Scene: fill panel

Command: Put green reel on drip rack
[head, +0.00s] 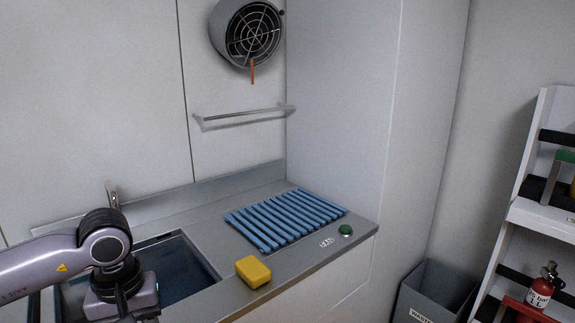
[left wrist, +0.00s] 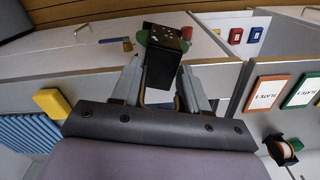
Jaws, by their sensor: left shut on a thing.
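The drip rack (head: 260,232) is a blue slatted mat lying flat on the grey counter beside the sink. Its slats also show at the left edge of the left wrist view (left wrist: 28,138). My left gripper (left wrist: 160,88) is shut on the green reel (left wrist: 180,42), seen as a green rounded rim partly hidden behind a dark block-like part between the fingers. The reel is away from the rack. In the head view my left arm reaches over the sink, and its gripper is below the frame. My right gripper is in neither view.
A yellow sponge (head: 253,271) lies on the counter just in front of the rack. A green round button (head: 346,230) sits right of the rack. The sink (head: 180,278) is left of it. A grey bin (head: 436,290) and white shelf (head: 540,215) stand at right.

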